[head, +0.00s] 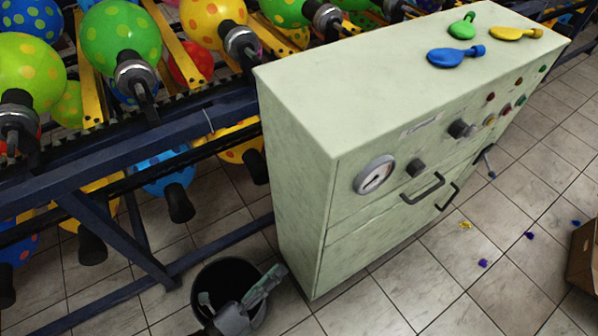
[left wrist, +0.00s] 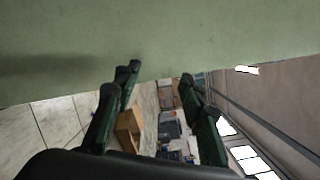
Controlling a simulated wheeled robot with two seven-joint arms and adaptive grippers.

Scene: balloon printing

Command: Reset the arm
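My left gripper (head: 258,290) shows at the bottom of the head view, in front of a black bin and beside the lower front corner of the pale green cabinet (head: 300,190). In the left wrist view its two dark fingers (left wrist: 160,76) stand apart with nothing between them. A pale green surface (left wrist: 150,35) fills the top of that view, close beyond the fingertips. I cannot tell whether they touch it. My right gripper is in neither view.
The black bin (head: 228,280) stands on the tiled floor. A blue balloon (head: 455,56), a green one (head: 463,26) and a yellow one (head: 515,33) lie on the cabinet top. A dark blue rack (head: 150,140) with inflated balloons fills the left. A cardboard box (head: 583,258) is at right.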

